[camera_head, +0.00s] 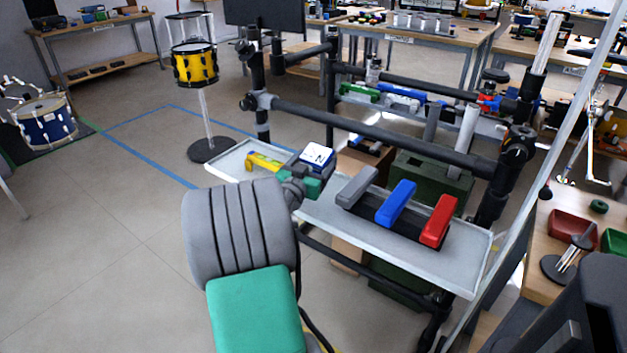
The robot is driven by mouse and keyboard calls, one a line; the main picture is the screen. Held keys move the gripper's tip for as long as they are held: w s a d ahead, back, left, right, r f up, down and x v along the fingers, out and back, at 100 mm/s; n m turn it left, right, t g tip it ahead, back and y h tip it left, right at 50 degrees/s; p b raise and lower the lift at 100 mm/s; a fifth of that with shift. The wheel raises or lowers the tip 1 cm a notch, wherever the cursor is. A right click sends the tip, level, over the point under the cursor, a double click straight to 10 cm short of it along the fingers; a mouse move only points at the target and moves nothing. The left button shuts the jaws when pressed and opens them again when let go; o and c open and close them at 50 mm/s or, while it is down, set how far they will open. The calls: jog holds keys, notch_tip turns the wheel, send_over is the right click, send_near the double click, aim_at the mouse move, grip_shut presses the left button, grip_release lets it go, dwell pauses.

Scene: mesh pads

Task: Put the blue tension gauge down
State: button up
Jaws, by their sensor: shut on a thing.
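The blue tension gauge (317,157) is a small blue block with a white face carrying a dark letter N. My gripper is shut on the gauge. The fingertips are mostly hidden behind my wrist and the gauge. I cannot tell whether the underside of the gauge touches the tray.
A yellow tool (263,162) lies on the tray's left part. A grey block (357,187), a blue block (396,203) and a red block (438,220) sit in a row on the right part. A black rack bar (375,131) runs behind the tray.

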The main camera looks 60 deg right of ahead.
jog(key=shift+w+d+f, duration=0.35)
jog(key=shift+d+f, duration=0.05)
jog(key=shift+f, duration=0.15)
jog(key=shift+w+d+f, duration=0.3)
jog(key=shift+d+f, duration=0.1)
jog(key=shift+f, duration=0.1)
jog(key=shift+w+d+f+b, duration=0.15)
jog(key=shift+f+b, duration=0.2)
jog(key=shift+f, duration=0.55)
jog(key=shift+w+d+f+b, duration=0.1)
jog(key=shift+f+b, duration=0.2)
jog(key=shift+f, duration=0.55)
jog(key=shift+f+b, duration=0.25)
jog(key=shift+b, duration=0.05)
jog(key=o, duration=2)
jog(key=shift+s, duration=0.1)
jog(key=shift+o, duration=0.2)
